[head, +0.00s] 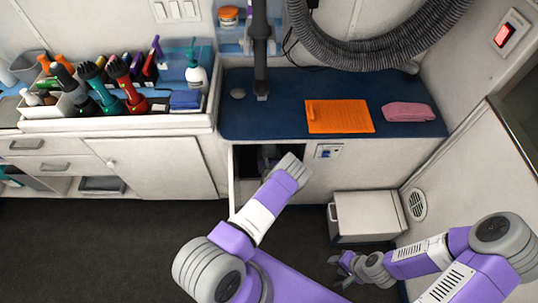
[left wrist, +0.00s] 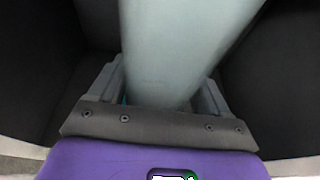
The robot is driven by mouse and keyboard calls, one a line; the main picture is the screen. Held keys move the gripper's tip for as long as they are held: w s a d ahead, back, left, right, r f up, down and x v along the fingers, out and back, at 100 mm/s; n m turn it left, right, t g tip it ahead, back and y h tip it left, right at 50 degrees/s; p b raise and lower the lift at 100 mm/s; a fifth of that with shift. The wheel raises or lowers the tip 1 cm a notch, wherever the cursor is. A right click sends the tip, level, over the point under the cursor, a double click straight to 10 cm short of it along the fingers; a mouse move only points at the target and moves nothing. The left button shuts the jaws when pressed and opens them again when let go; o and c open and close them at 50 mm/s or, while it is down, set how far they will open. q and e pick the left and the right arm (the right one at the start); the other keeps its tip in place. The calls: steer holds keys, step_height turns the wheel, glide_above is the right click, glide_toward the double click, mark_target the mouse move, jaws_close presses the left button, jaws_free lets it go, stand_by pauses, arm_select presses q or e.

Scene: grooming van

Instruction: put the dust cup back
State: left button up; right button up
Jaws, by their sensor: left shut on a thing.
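The dust cup (left wrist: 180,50) is a pale grey-blue, smooth, slightly see-through body that fills the middle of the left wrist view. My left gripper (left wrist: 160,95) is shut on its narrower near end, one finger on each side. In the head view my left arm reaches into the dark open compartment (head: 245,158) under the blue counter. The wrist hides most of the left gripper and the cup there. The cup's far end is out of frame, so I cannot tell whether it touches anything. My right gripper (head: 338,268) is low over the floor at the right, open and empty.
The compartment's white door (head: 231,180) stands open at its left side. A white box (head: 368,215) stands on the floor to the right. The dark floor at left is clear.

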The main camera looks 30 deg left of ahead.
arm_select(q)
steer(key=shift+w+r, duration=0.1)
steer(key=shift+r, duration=0.05)
steer(key=shift+f+b, duration=0.45)
steer(key=shift+f, duration=0.15)
steer(key=o, duration=1)
steer(key=shift+r+p, duration=0.4)
steer(key=p+v, duration=0.4)
steer(key=v, duration=0.8)
steer(key=shift+r+p, duration=0.1)
steer(key=shift+p, duration=0.2)
